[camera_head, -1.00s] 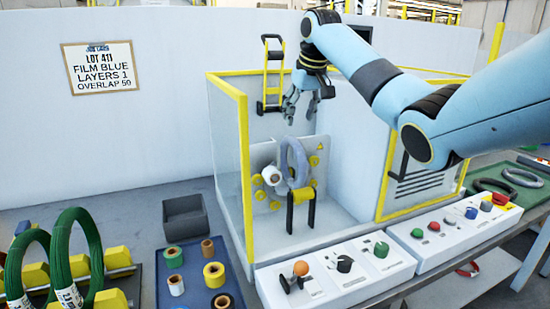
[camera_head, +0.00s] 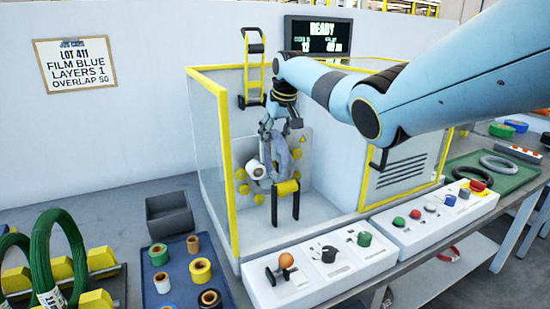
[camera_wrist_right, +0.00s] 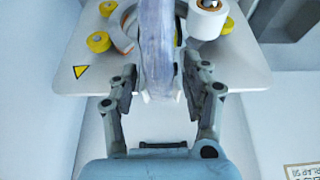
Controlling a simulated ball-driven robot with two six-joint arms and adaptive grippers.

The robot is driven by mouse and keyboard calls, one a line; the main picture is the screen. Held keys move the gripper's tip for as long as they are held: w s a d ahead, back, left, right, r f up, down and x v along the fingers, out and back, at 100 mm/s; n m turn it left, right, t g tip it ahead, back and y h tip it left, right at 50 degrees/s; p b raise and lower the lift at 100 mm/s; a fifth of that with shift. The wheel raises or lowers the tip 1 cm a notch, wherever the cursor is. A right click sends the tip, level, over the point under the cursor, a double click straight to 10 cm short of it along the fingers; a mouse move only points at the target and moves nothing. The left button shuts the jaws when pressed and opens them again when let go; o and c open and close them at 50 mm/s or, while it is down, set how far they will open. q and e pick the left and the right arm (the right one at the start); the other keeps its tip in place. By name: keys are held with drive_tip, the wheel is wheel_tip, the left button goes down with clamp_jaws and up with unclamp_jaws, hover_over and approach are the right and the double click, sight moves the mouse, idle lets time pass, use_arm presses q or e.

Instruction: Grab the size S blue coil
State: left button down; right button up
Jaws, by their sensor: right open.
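A pale blue-grey wrapped coil (camera_head: 285,160) stands upright on the machine's back plate, above a yellow roller, and shows edge-on in the right wrist view (camera_wrist_right: 156,45). My right gripper (camera_head: 273,140) is over its upper part, pointing down. In the right wrist view the fingers (camera_wrist_right: 158,95) are spread, one on each side of the coil; I cannot tell whether they touch it. A white film roll (camera_head: 256,169) sits just left of the coil. No size mark on the coil is readable. My left gripper is not in view.
Yellow-framed clear panels (camera_head: 222,160) enclose the machine. A control panel (camera_head: 320,262) lies in front.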

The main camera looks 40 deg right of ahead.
clamp_jaws()
drive_tip(key=shift+r, duration=0.15)
idle(0.5)
